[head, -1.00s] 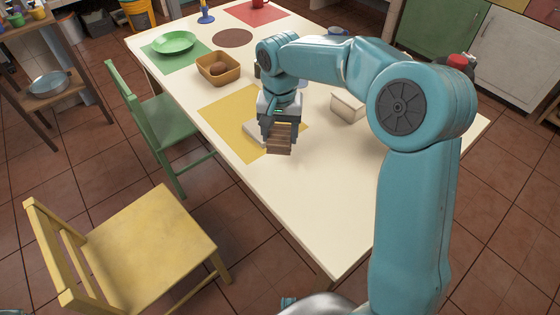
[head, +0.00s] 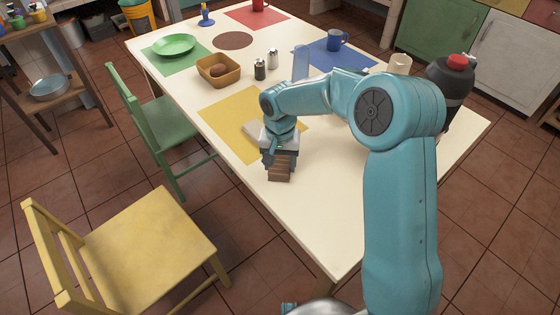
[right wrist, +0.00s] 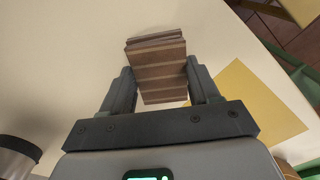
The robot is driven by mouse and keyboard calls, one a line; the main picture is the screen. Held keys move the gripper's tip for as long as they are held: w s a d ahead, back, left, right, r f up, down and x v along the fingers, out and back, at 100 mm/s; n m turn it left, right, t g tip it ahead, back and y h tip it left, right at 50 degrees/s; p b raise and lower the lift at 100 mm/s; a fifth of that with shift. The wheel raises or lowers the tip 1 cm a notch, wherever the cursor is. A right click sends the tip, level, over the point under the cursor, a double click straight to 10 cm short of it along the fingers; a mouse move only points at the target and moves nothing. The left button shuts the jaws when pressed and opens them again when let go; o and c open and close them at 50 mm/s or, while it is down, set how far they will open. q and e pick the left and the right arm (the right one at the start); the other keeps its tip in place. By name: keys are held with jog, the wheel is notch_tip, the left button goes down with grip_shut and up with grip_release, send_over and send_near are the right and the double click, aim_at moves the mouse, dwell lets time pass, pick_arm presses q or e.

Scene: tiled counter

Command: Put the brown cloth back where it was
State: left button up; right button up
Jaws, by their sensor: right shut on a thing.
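The brown cloth (head: 280,170) is a folded, striped brown bundle. My right gripper (head: 280,155) is shut on it, and it hangs below the jaws over the cream tabletop, just nearer than the yellow mat (head: 226,110). I cannot tell whether it touches the table. In the right wrist view the cloth (right wrist: 158,68) sits between the two fingers (right wrist: 160,92), its layered folds at the far end. The yellow mat (right wrist: 255,105) lies to the right there. My left gripper is not in view.
A pale flat thing (head: 252,132) lies on the yellow mat, partly hidden by my gripper. The near tabletop (head: 325,215) is clear.

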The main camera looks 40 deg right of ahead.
aim_at(280, 165)
jog(key=shift+f, duration=0.25)
jog(key=o, duration=1)
jog(key=shift+r, duration=0.1)
jog(key=shift+r, duration=0.25)
notch_tip(280, 165, up, 12)
jog(key=shift+f+p, duration=0.1)
jog(key=shift+p, duration=0.7)
